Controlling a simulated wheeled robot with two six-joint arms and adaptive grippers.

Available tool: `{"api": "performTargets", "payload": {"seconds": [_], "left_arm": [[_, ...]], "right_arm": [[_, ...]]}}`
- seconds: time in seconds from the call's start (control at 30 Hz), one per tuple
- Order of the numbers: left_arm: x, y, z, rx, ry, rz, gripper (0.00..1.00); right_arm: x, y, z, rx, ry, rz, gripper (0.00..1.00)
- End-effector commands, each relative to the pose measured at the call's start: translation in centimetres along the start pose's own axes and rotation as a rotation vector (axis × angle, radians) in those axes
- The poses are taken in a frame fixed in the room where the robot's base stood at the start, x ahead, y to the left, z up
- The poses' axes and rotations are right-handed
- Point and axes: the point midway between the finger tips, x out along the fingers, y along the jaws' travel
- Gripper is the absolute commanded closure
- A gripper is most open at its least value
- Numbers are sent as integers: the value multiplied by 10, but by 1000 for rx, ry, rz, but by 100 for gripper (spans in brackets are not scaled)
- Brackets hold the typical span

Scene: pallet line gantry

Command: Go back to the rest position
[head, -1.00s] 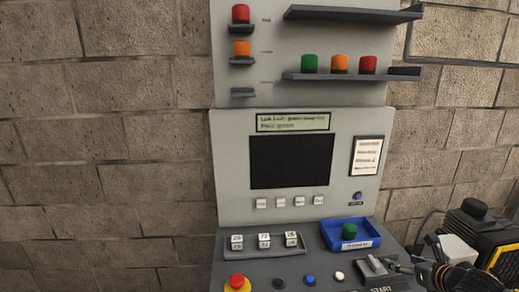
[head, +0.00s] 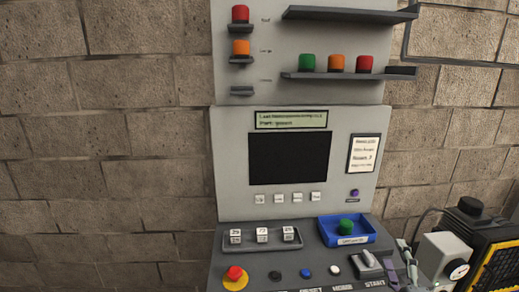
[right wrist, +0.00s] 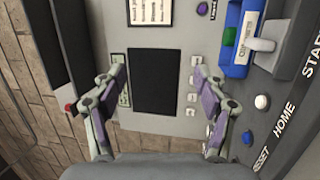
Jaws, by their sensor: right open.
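My right gripper (head: 403,264) is at the lower right of the head view, beside the right end of the console. In the right wrist view my right gripper (right wrist: 157,62) has its two fingers spread wide with nothing between them. The panel with its dark screen (right wrist: 152,80) shows beyond the fingers. My left gripper is out of view.
The grey console carries a blue tray (head: 366,238) with a green cap (head: 346,226), a lever switch (head: 370,262) and a red stop button (head: 235,274). Shelves above hold coloured caps, including a red one (head: 365,63). A block wall (head: 100,150) stands behind.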

Motion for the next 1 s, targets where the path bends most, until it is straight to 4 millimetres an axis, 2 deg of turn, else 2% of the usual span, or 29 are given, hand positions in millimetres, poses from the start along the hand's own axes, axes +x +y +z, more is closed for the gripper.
{"api": "performTargets", "payload": {"seconds": [0.03,0.07,0.1,0.17,0.2,0.33,0.43,0.6,0.67,0.7,0.83,1.0], "left_arm": [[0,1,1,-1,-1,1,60],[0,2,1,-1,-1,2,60],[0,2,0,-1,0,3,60],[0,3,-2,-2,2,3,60],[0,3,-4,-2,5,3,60],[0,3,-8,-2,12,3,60],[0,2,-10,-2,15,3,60],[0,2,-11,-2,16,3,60],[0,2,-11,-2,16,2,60],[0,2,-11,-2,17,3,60],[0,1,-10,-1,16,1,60],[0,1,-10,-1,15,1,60]], "right_arm": [[-18,-16,22,184,-183,-57,28],[-32,-30,34,292,-301,-108,28],[-54,-54,45,419,-444,-194,28],[-85,-85,49,560,-603,-322,28],[-105,-102,46,632,-682,-404,28],[-158,-142,20,802,-850,-644,28],[-192,-158,-5,894,-923,-809,28],[-240,-170,-53,1015,-984,-1070,28],[-254,-172,-68,1047,-993,-1154,28],[-252,-192,-63,1034,-1002,-1149,28],[-251,-242,-55,1026,-1020,-1154,28],[-264,-315,-43,1016,-1049,-1168,28]]}}
